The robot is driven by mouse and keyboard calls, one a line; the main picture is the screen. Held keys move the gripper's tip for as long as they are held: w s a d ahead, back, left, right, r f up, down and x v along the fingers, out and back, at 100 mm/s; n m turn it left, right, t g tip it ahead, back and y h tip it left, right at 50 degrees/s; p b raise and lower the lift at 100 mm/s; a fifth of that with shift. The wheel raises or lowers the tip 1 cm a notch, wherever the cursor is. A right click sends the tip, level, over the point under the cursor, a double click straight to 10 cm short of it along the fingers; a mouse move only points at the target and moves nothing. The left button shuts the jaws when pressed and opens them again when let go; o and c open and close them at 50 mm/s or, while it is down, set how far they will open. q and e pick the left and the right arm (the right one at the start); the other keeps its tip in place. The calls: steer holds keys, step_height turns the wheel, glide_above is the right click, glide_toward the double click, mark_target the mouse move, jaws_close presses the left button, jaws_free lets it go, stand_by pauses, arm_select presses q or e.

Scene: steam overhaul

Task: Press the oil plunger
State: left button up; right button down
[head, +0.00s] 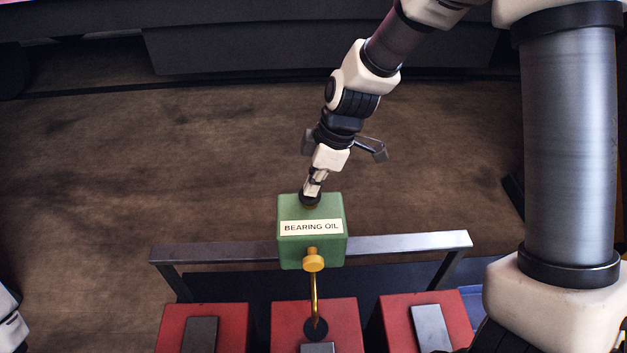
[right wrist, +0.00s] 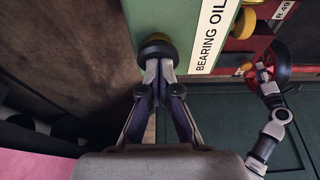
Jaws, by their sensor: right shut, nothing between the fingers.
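The green oil box (head: 312,248), labelled BEARING OIL, sits on a grey metal rail. The oil plunger (head: 310,200) is a dark round knob on the box's far upper face. It also shows in the right wrist view (right wrist: 155,46), dark with a yellow part behind it. My right gripper (head: 313,184) is shut and empty, its fingertips at the knob and seemingly touching it. In the right wrist view its fingertips (right wrist: 159,66) meet just in front of the knob. My left arm shows at the right of that view; its finger state is too small to tell.
A yellow knob (head: 313,263) and a brass pipe (head: 314,295) are on the box's near side. Red blocks (head: 220,318) with grey tops stand below the rail (head: 410,244). A red wheel (right wrist: 284,62) is at the right in the wrist view. The brown floor is open beyond.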

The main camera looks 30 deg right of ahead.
arm_select(q)
steer(key=shift+r, duration=0.15)
arm_select(e)
steer(key=shift+s+f, duration=0.1)
steer(key=shift+s, duration=0.05)
steer(key=shift+r+p, duration=0.4)
steer(key=shift+p, duration=0.1)
steer(key=r+p, duration=0.3)
steer(key=shift+w+d+r, duration=0.1)
steer(key=shift+w+r, duration=0.2)
arm_select(q)
steer(key=shift+s+a+r+b, duration=0.2)
steer(key=shift+s+r+b, duration=0.4)
steer(key=shift+b, duration=0.6)
arm_select(e)
steer(key=v, duration=0.9)
steer(key=shift+s+r, duration=0.25)
steer(key=shift+r, duration=0.15)
arm_select(q)
steer(key=shift+w, duration=0.2)
arm_select(e)
steer(key=shift+w, duration=0.1)
